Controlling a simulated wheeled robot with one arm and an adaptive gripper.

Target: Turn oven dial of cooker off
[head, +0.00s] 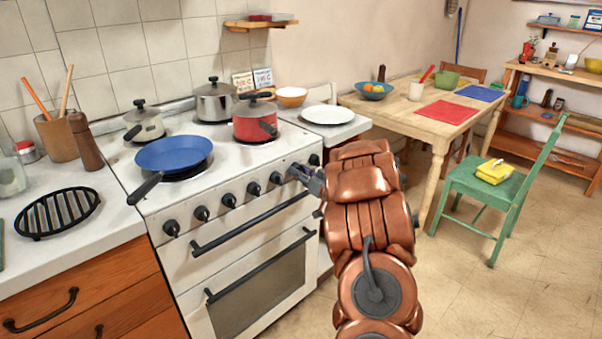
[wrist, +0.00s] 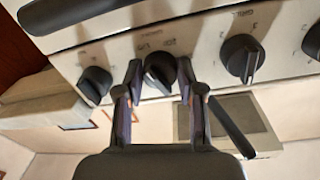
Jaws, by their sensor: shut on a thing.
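The white cooker (head: 235,235) has a row of several black dials along its front, above the oven door. My gripper (head: 299,171) is at the right part of that row, at the second dial from the right end. In the wrist view my gripper (wrist: 159,80) has one finger on each side of a black dial (wrist: 160,70) and is shut on it. Blurred markings show on the panel around this dial; its exact setting is hard to read. Another dial (wrist: 95,85) is just left of the fingers, and one more (wrist: 242,60) is to the right.
A blue frying pan (head: 174,153), a red pot (head: 255,120) and other pots stand on the hob. The black oven door handle (head: 250,224) runs below the dials. A green chair (head: 500,185) and a wooden table (head: 400,105) stand to the right, with open floor before them.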

